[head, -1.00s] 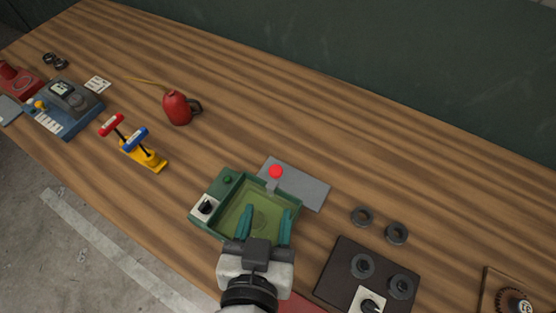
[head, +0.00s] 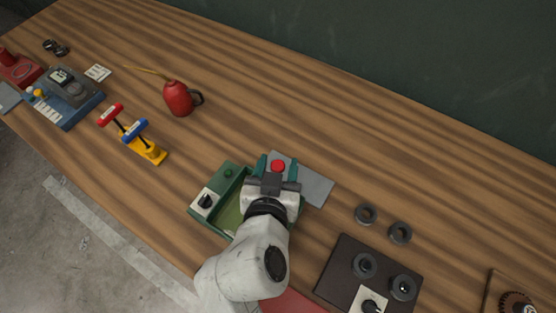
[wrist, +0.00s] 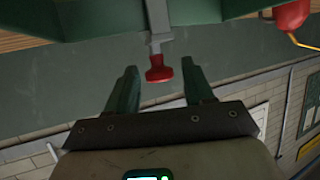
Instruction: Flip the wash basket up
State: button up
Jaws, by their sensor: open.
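The green wash tray (head: 228,222) sits on the bench with an olive inside, partly hidden by my arm. I cannot tell the basket apart from the tray. A red knob (head: 278,166) shows at its far side; in the wrist view the knob (wrist: 160,74) ends a grey lever (wrist: 158,22) that comes from the green body (wrist: 90,15). My gripper (head: 277,169) is over the tray's far side, open, with its teal fingers one on each side of the knob. The wrist view shows gaps between knob and fingers.
A grey plate (head: 317,187) lies right behind the tray. A dark board (head: 350,255) with rings and a knob is at right; two loose rings (head: 365,214) lie behind it. A red oil can (head: 178,98) and yellow T-handle stand (head: 150,151) are left. The bench behind is clear.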

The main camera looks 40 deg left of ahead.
jog(key=shift+w+a+f, duration=0.2)
jog(key=shift+w+a, duration=0.1)
jog(key=shift+w, duration=0.05)
grip_shut()
dwell(0.4)
